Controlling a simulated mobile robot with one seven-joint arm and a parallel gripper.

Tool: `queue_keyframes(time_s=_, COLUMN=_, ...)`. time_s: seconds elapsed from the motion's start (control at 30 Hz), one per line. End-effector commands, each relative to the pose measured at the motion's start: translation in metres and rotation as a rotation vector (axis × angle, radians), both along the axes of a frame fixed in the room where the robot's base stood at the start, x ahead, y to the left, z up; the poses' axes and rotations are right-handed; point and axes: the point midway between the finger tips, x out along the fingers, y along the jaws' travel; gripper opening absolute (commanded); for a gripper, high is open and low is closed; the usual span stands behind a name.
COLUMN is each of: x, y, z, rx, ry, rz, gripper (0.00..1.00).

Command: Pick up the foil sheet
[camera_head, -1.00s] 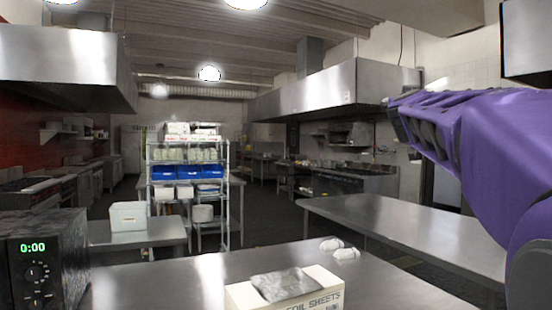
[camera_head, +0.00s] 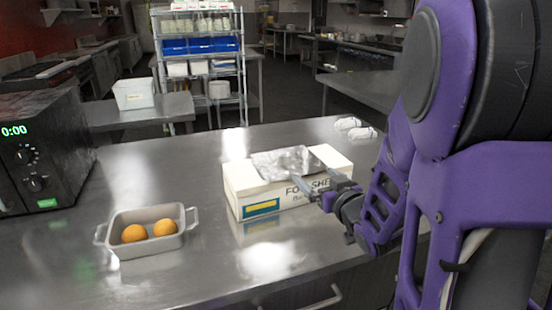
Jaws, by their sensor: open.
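The foil sheet (camera_head: 287,162) is a crinkled silver piece lying on top of a white box (camera_head: 262,199) labelled as foil sheets. The box stands on the steel table in the middle of the head view. My gripper (camera_head: 322,187) is open at the box's front right, close to the foil's near right edge. The foil does not appear to be between the fingers. Whether a finger touches the box or the foil cannot be told. My purple arm hides the table's right side.
A grey pan (camera_head: 146,232) with two orange round items stands left of the box. A black microwave (camera_head: 40,150) is at the far left. Small white items (camera_head: 357,128) lie behind the box. The steel table (camera_head: 230,275) is clear in front.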

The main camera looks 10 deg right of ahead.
Motion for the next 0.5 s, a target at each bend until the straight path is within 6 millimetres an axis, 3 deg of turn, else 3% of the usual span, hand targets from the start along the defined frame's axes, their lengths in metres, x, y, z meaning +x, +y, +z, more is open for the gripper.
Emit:
queue_keyframes(time_s=0.13, x=0.018, y=0.007, z=-0.007, rx=0.006, ry=0.008, rz=0.012, gripper=1.0)
queue_keyframes(time_s=0.5, x=0.095, y=0.023, z=-0.018, rx=0.003, ry=0.006, rz=0.009, gripper=1.0)
